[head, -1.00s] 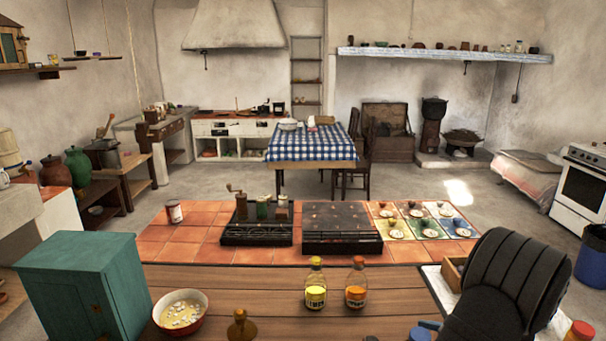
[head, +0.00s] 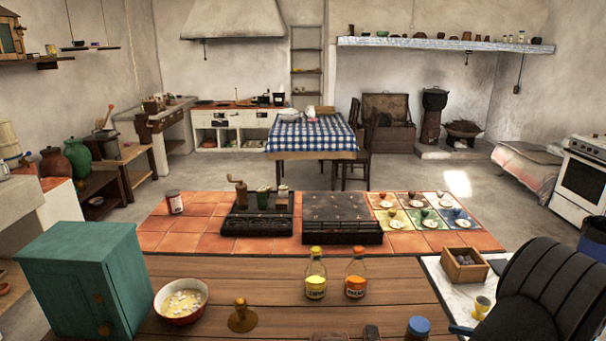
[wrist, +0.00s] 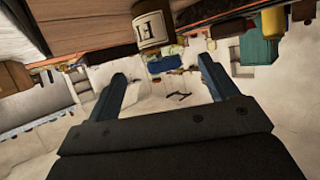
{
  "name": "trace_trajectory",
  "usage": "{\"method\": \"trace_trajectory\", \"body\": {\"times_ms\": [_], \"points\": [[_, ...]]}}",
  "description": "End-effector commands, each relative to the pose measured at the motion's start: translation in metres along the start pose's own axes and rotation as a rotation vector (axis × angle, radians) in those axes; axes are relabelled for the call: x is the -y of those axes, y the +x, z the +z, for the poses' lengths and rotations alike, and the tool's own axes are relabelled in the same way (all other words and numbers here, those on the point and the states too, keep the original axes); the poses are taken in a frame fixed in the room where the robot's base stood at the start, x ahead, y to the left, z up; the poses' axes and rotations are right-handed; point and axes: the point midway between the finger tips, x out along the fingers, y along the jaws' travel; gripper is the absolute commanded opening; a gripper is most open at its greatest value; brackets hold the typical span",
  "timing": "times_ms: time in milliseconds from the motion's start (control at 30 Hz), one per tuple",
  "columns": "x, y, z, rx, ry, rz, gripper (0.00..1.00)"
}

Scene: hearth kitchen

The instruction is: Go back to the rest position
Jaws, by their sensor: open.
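My gripper (wrist: 161,68) shows in the wrist view with its two blue fingers wide apart. Nothing is held between them. The wrist view is tilted and looks out across the room, with counter things hanging in along its top edge. A labelled container (wrist: 153,27) is near there, above the gap between the fingers; I cannot tell how far off it is. In the head view my dark ribbed arm is at the lower right, and the gripper itself is not visible there.
A wooden box (head: 464,266) and a yellow cup (head: 481,306) stand left of my arm. Two bottles, yellow (head: 315,275) and orange (head: 356,274), stand mid-counter. A bowl (head: 181,303) and green cabinet (head: 85,280) are at left. Bare counter lies between bottles and box.

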Motion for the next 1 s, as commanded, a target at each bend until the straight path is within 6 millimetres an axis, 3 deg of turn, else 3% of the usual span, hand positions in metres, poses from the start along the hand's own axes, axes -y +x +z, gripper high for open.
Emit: {"method": "trace_trajectory", "body": {"times_ms": [467,733,1000], "points": [[0.000,0.098,0.000,0.000,-0.001,-0.002,0.79],[-0.001,0.079,-0.041,0.002,-0.005,0.004,0.79],[0.015,0.024,-0.047,0.001,-0.001,0.007,0.79]]}}
